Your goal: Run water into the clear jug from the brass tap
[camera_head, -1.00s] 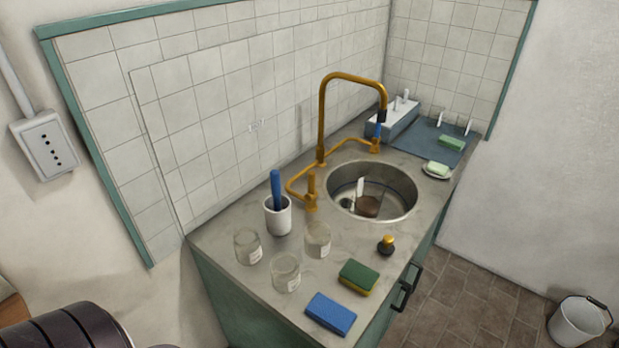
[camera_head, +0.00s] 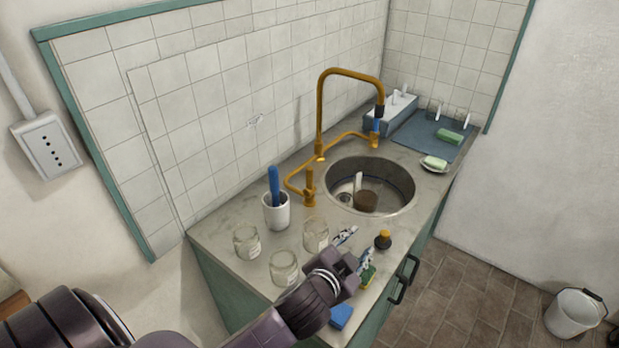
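The brass tap (camera_head: 321,110) arches over the round steel sink (camera_head: 412,192); no water stream shows. Its brass handles stand at the left (camera_head: 309,188) and right (camera_head: 375,138) of the spout. Three clear glass vessels stand upright on the counter left of the sink: one at left (camera_head: 246,242), one in front (camera_head: 283,268) and one nearer the sink (camera_head: 315,233). I cannot tell which is the jug. My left gripper (camera_head: 356,247) is open and empty, its fingers apart above the counter, right of the vessels. It partly hides the green sponge (camera_head: 369,275). My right gripper is out of view.
A white cup (camera_head: 277,212) with a blue-handled tool stands behind the vessels. A dark, yellow-topped stopper (camera_head: 383,240) stands close to the fingers. A blue sponge (camera_head: 341,316) lies at the front edge. A brown item (camera_head: 366,201) lies in the sink. Soap (camera_head: 434,162) lies beyond.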

